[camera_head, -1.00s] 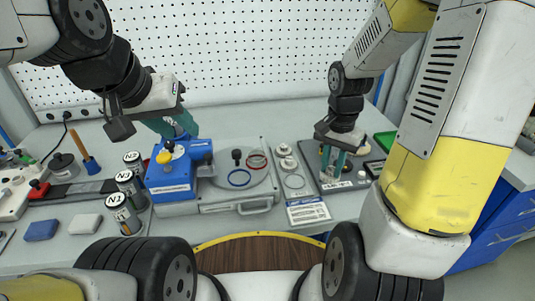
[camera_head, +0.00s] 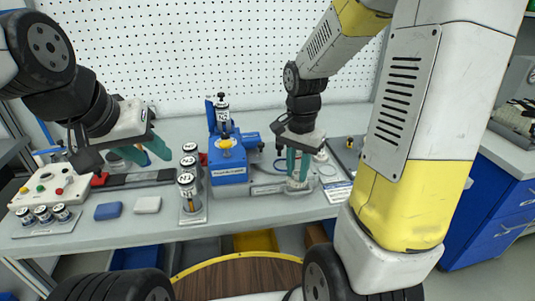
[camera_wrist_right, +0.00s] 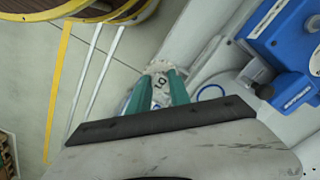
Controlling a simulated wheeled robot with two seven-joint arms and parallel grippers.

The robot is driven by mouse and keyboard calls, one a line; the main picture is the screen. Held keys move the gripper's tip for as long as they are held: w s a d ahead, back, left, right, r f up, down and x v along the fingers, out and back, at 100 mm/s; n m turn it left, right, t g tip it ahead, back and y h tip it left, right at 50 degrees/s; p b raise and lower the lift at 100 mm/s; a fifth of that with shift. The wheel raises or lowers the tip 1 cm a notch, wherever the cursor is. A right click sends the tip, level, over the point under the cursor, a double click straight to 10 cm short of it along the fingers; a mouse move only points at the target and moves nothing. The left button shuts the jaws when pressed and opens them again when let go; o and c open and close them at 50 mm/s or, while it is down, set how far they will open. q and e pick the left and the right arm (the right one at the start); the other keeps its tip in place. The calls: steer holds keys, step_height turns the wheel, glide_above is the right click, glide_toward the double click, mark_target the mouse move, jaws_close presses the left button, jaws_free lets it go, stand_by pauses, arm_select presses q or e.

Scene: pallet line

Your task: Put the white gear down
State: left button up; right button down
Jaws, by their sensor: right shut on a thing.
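My right gripper (camera_head: 298,178) is shut on the white gear (camera_wrist_right: 157,66). In the right wrist view the gear's pale toothed edge shows at the tips of the teal fingers. In the head view the fingers mostly hide it. The gripper points down over the grey plate (camera_head: 265,189), right of the blue machine (camera_head: 229,172). I cannot tell whether the gear touches the plate. A blue ring (camera_wrist_right: 210,92) lies close beside the fingers in the wrist view. My left gripper (camera_head: 143,154) is open, its fingers apart, above the left part of the bench.
A round wooden top (camera_head: 240,275) is before the bench.

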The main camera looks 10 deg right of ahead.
steer(key=w, duration=0.4)
steer(key=w+f, duration=0.1)
steer(key=w, duration=0.9)
steer(key=shift+a+f, duration=0.2)
steer(key=shift+a, duration=0.05)
steer(key=shift+f, duration=1.75)
steer(key=shift+f, duration=0.15)
steer(key=c, duration=1.2)
jaws_free()
